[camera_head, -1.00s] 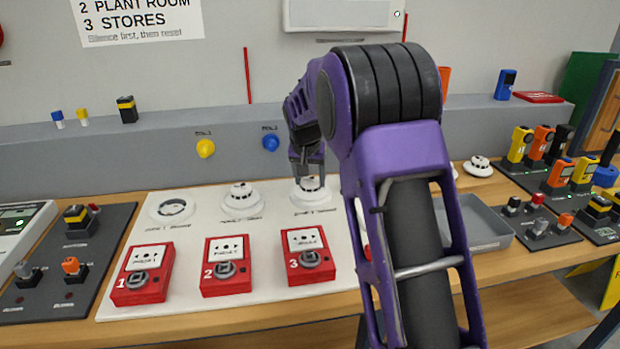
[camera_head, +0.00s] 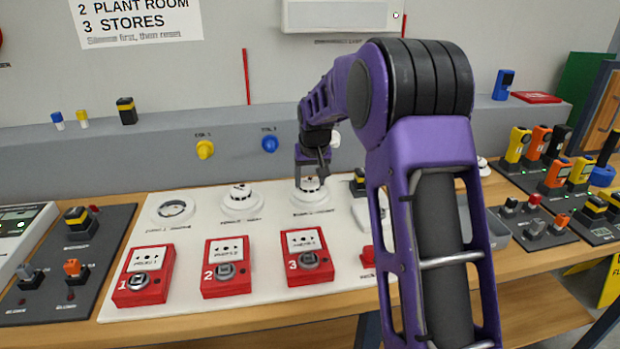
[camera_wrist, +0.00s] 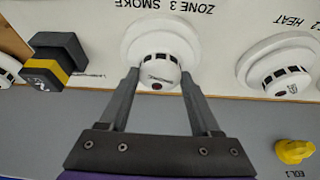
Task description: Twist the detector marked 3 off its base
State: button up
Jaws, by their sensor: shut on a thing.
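The zone 3 detector is a white dome with dark slots (camera_wrist: 158,68), also visible in the head view (camera_head: 309,186). It sits on a round white base (camera_wrist: 135,38) on the white board, under the printed words "ZONE 3 SMOKE". My gripper (camera_wrist: 159,80) reaches it from above, with one finger on each side of the dome, shut on it. The head view also shows my gripper (camera_head: 312,172) at the detector. The dome still appears seated in its base; whether it has turned cannot be told.
The zone 2 heat detector (camera_wrist: 277,72) stands beside it. A black and yellow block (camera_wrist: 58,62) is on the other side. Red call points (camera_head: 306,258) line the board's front. A grey tray (camera_head: 498,236) lies right, partly behind my arm.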

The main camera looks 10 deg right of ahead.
jog(key=shift+d+n+y+p, duration=0.15)
jog(key=shift+n+y+p, duration=0.2)
jog(key=shift+n, duration=0.65)
jog(key=shift+n+y+p, duration=0.45)
jog(key=shift+n+p, duration=0.1)
jog(key=shift+n, duration=0.35)
jog(key=shift+r, duration=0.15)
jog(key=shift+r+p, duration=2.1)
jog(key=shift+r, duration=0.8)
